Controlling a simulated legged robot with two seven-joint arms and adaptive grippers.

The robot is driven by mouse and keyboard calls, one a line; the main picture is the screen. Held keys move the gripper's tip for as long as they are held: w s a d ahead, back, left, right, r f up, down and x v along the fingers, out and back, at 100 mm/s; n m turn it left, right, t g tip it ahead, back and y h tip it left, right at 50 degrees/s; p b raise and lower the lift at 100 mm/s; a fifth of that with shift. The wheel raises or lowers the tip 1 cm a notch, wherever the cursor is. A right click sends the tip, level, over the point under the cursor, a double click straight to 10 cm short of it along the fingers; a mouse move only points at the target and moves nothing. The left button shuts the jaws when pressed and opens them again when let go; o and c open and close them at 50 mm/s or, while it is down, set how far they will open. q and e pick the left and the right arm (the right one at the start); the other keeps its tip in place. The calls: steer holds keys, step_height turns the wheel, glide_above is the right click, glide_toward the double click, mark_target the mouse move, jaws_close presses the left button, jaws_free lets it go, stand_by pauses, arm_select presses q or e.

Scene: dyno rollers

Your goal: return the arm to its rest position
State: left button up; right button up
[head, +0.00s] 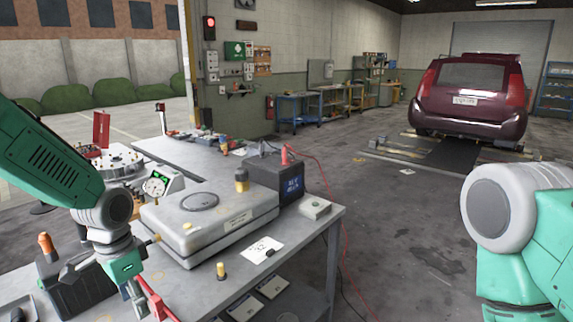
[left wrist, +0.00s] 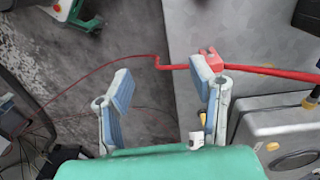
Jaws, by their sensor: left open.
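My left arm (head: 105,215) reaches in from the left, over the near left part of the grey workbench (head: 300,240). My left gripper (head: 142,298) points down by the bench's near side, partly cut off by the picture's lower edge. In the left wrist view its two blue-padded fingers (left wrist: 163,85) are spread apart, with nothing held between them. A red clamp-like piece (left wrist: 209,58) shows just behind the right finger; I cannot tell whether they touch. My right arm (head: 525,225) shows at the right edge; its gripper is out of view.
The bench holds a grey flat case (head: 215,215), a dark box with a display (head: 280,182), a black toolbox (head: 78,285) and a yellow-capped piece (head: 221,271). A red cable (head: 325,180) hangs off it. A maroon car (head: 473,95) stands behind. The floor between is mostly clear.

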arm_select(q)
steer(key=s+d+f+n+b, duration=0.1)
steer(key=s+f+b, duration=0.1)
steer(key=s+f, duration=0.35)
steer(key=s+d+f+n+h+b, duration=0.1)
steer(key=s+f+b, duration=0.15)
steer(key=f, duration=0.65)
steer(key=s+d+f+n+b, duration=0.1)
steer(key=s+f, duration=0.4)
steer(key=f, duration=0.2)
steer(key=s+a+f+n+b, duration=0.1)
steer(key=s+f+n+b, duration=0.1)
steer(key=s+f, duration=0.3)
steer(key=s+a+f+n+y+b, duration=0.1)
steer(key=s+f+n+b, duration=0.1)
steer(key=s+f, duration=0.4)
steer(key=s+b, duration=0.1)
steer(key=s, duration=0.4)
steer(key=shift+s+t, duration=0.2)
steer(key=shift+t, duration=0.2)
arm_select(e)
step_height(320, 180, down, 11)
steer(key=shift+a, duration=0.2)
arm_select(q)
steer(key=shift+a, duration=0.3)
arm_select(e)
steer(key=shift+a+r, duration=0.15)
steer(key=shift+a, duration=0.25)
